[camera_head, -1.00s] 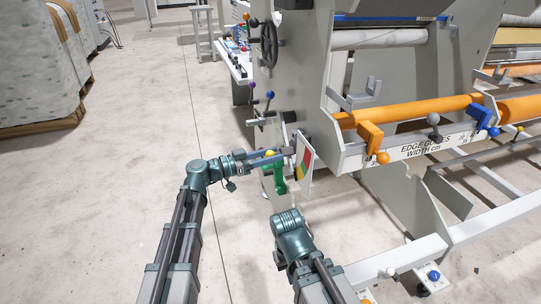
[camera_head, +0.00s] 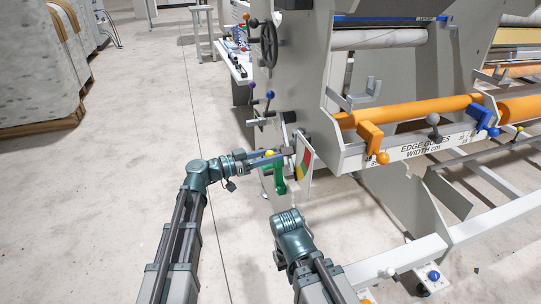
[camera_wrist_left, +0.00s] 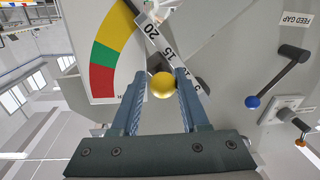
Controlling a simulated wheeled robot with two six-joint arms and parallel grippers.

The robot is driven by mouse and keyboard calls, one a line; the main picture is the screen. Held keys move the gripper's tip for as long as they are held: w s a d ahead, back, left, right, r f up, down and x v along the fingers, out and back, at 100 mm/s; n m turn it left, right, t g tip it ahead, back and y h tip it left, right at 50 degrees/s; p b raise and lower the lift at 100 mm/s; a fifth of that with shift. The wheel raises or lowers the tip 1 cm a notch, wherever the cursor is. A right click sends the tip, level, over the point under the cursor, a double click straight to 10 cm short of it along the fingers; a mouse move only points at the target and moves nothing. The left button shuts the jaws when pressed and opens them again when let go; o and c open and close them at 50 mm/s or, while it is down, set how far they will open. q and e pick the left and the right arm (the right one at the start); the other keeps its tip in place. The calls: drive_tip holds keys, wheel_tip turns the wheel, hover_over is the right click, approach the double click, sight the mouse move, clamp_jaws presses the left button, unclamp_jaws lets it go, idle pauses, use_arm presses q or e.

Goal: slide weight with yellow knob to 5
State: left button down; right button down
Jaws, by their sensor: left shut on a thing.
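The yellow knob (camera_wrist_left: 162,85) of the weight sits between the two fingers of my left gripper (camera_wrist_left: 160,90) in the left wrist view. The gripper is shut on it. A white scale bar (camera_wrist_left: 170,58) runs behind the knob, with 20, 15 and a partly covered 5 readable. The knob lies between the 15 and the 5; its exact mark is hidden by the fingers. In the head view the yellow knob (camera_head: 269,154) shows small at the left gripper (camera_head: 272,156), beside a green part (camera_head: 278,178). My right gripper is not in view.
A red, green and yellow dial plate (camera_wrist_left: 110,50) stands close to the left finger. A blue-knobbed lever (camera_wrist_left: 252,101) and an orange-knobbed lever (camera_wrist_left: 300,143) are to the right. In the head view, the machine's side frame (camera_head: 300,80) rises behind the gripper; the floor (camera_head: 120,180) at left is clear.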

use_arm(q)
drive_tip(key=w+a+r+p, duration=0.2)
drive_tip(key=w+r+p, duration=0.3)
drive_tip(key=r+p, duration=0.1)
drive_tip(key=shift+w+r, duration=0.15)
drive_tip(key=shift+w, duration=0.15)
drive_tip(key=shift+a, duration=0.1)
drive_tip(key=c, duration=0.5)
unclamp_jaws()
drive_tip(key=shift+w, duration=0.1)
drive_tip(key=shift+c, duration=0.2)
drive_tip(key=v, duration=1.3)
drive_tip(key=shift+s+a, duration=0.3)
drive_tip(key=shift+s, duration=0.05)
